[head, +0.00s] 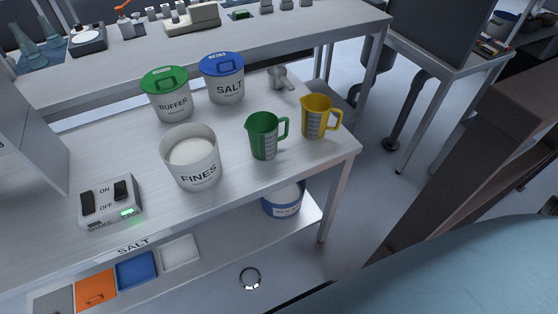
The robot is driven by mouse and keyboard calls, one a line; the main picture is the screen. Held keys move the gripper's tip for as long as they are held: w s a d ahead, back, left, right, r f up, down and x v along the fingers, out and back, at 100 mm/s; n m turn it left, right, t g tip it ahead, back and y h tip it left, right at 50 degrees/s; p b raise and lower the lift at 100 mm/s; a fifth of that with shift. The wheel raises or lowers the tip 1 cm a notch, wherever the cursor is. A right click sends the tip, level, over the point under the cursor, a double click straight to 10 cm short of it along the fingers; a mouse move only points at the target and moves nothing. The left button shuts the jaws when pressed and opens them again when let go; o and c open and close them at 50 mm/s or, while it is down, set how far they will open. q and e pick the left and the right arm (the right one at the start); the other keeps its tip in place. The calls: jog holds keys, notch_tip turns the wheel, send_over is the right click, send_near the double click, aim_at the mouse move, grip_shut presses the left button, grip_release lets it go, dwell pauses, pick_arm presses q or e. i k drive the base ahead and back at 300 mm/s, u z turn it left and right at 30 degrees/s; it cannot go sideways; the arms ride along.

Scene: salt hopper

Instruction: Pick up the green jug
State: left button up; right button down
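The green jug (263,136) stands upright on the metal bench (120,155), near its front right part. Its handle (284,128) points right and its side carries a pale scale. The yellow jug (317,117) stands upright just to its right, close to the handle. Neither of my grippers shows in the head view, so I cannot see their state.
An open white FINES tub (198,176) stands left of the green jug. Lidded BUFFER (171,104) and SALT (226,88) tubs and a metal scoop (279,79) are behind. A switch box (111,202) is at left. Bench between tub and jug is clear.

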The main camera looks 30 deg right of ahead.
aim_at(263, 127)
jog(key=k, duration=0.45)
jog(key=z, duration=1.6)
jog(key=i, duration=0.5)
jog(key=z, duration=0.05)
